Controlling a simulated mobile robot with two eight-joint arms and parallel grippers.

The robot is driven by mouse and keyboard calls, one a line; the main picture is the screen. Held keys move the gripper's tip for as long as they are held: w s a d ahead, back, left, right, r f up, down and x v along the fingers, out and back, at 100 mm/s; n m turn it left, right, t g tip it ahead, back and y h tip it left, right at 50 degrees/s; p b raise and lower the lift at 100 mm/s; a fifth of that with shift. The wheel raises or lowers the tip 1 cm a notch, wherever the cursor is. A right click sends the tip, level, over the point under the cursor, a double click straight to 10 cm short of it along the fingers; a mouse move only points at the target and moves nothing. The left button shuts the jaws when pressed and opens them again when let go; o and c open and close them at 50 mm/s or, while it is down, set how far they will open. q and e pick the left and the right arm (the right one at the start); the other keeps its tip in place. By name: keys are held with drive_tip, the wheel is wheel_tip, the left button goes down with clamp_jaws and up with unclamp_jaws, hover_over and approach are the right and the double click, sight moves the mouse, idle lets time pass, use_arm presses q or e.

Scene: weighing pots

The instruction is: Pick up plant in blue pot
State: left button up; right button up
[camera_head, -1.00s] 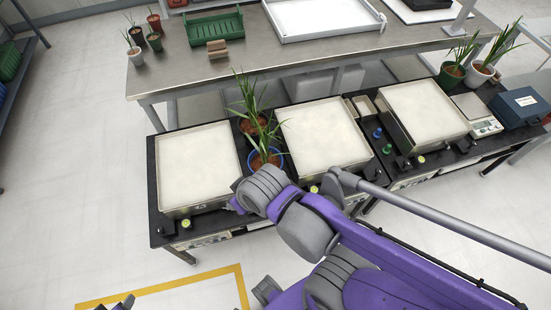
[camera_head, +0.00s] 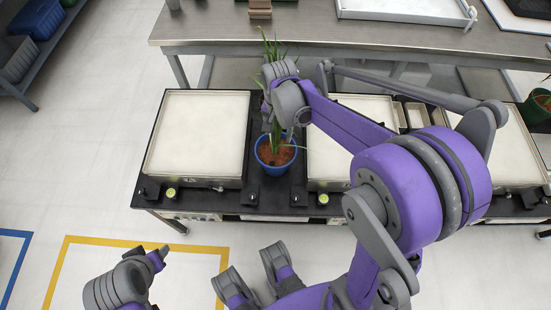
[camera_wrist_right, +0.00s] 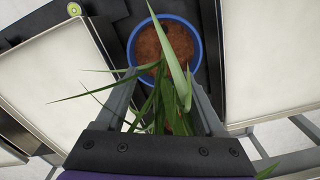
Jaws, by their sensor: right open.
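The blue pot (camera_head: 276,158) stands on the dark bench between two pale trays, with brown soil and long green leaves (camera_head: 277,134). The right wrist view shows the blue pot (camera_wrist_right: 199,52) from above, just beyond my fingers. My right gripper (camera_head: 269,118) is open above the pot, at the plant's leaves. In the wrist view its fingers (camera_wrist_right: 165,88) lie on either side of the leaves, apart from the pot. My left gripper (camera_head: 158,256) is low at the left, and its jaws cannot be made out.
Pale trays (camera_head: 198,135) flank the pot closely on the bench. More leaves (camera_head: 270,48) rise behind my right wrist; their pot is hidden. A metal table (camera_head: 220,28) stands behind. Another potted plant (camera_head: 541,104) is at the right edge. Floor in front is clear.

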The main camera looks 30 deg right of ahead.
sight(276, 147)
wheel_tip(276, 147, down, 5)
drive_tip(key=shift+a+r+b, duration=0.1)
drive_tip(key=shift+r+b, duration=0.1)
drive_tip(key=shift+b, duration=0.25)
drive_tip(key=shift+w+f+b, duration=0.15)
drive_tip(key=shift+f+b, duration=0.1)
drive_tip(key=shift+f, duration=0.65)
drive_tip(key=shift+w+f+b, duration=0.2)
drive_tip(key=shift+f, duration=0.7)
drive_tip(key=shift+w+f+b, duration=0.15)
drive_tip(key=shift+f+b, duration=0.1)
drive_tip(key=shift+f, duration=0.65)
clamp_jaws()
drive_tip(key=shift+r, duration=0.1)
